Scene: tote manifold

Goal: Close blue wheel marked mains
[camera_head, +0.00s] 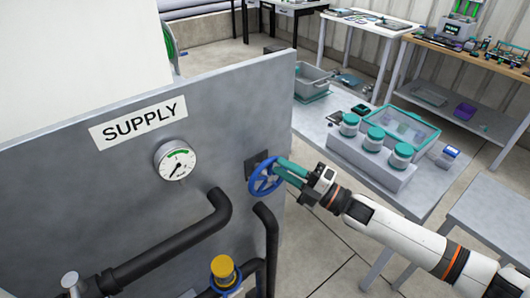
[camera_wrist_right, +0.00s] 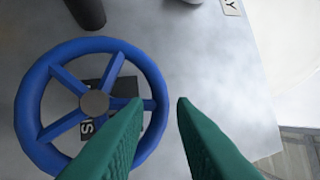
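The blue wheel (camera_head: 264,180) is mounted on the grey SUPPLY panel near its right edge. In the right wrist view the spoked wheel (camera_wrist_right: 57,72) fills the left half. A dark plate (camera_wrist_right: 95,128) with partly hidden white letters shows behind its spokes; the full marking cannot be read. My right gripper (camera_head: 281,168) is at the wheel's right side. In the wrist view its green fingers (camera_wrist_right: 160,102) are apart, with the right part of the rim showing between them. One finger overlaps the inside of the rim, the other is outside it. My left gripper is not in view.
The SUPPLY panel (camera_head: 60,190) carries a round gauge (camera_head: 176,160), black pipes (camera_head: 165,260) and a yellow-capped fitting (camera_head: 223,268) below. To the right, a table holds teal-lidded jars (camera_head: 374,139) and a teal tray (camera_head: 425,128). Floor shows between panel and table.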

